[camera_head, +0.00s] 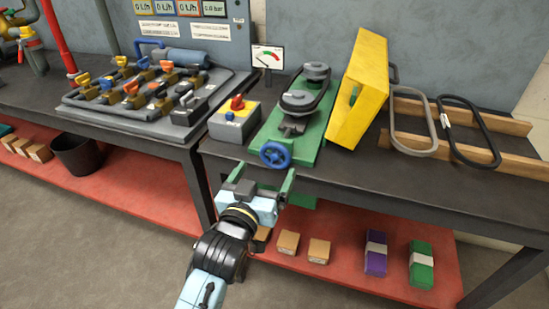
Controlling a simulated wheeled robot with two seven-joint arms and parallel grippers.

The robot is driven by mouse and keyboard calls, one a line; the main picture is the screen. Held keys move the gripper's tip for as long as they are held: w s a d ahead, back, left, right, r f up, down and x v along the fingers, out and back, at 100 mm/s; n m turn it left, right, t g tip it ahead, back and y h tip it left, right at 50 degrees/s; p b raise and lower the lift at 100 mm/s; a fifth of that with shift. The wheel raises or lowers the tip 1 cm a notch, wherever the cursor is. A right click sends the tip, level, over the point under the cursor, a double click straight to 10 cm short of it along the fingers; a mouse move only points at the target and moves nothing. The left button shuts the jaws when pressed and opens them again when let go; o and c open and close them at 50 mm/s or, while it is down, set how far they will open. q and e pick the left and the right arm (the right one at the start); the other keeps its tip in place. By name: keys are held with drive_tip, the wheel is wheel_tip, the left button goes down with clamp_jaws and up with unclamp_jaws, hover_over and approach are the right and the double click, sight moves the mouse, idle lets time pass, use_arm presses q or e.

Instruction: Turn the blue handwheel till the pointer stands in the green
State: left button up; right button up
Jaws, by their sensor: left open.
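The blue handwheel (276,154) is on the front end of the green machine base (306,150), near the table's front edge. My left gripper (264,174) is open, with its fingers just in front of and below the handwheel. I see nothing between the fingers; whether a finger touches the rim is hard to tell. A small white gauge (267,57) with a coloured scale stands behind the machine. Its pointer appears to lean to the left, away from the green on the right, but it is very small. My right gripper is out of view.
A yellow guard (358,88) stands open right of the grey pulleys (302,98). A switch box (234,122) with a red knob sits to the left, beside a valve board (150,97). Belts (468,132) lie on wooden rails at right. Boxes (288,243) sit on the red lower shelf.

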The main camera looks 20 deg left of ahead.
sight(274, 156)
use_arm(q)
drive_tip(key=w+b, duration=0.1)
drive_tip(key=w, duration=0.4)
drive_tip(key=shift+w+d+f, duration=0.1)
drive_tip(key=shift+w, duration=0.2)
drive_tip(key=shift+w+b, duration=0.3)
drive_tip(key=shift+w, duration=0.4)
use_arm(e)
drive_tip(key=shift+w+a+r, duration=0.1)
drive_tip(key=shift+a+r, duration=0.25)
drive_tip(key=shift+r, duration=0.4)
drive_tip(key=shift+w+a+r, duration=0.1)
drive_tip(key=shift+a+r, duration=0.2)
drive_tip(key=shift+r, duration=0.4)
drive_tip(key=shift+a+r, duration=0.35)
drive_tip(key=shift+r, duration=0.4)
use_arm(q)
drive_tip(key=c, duration=1)
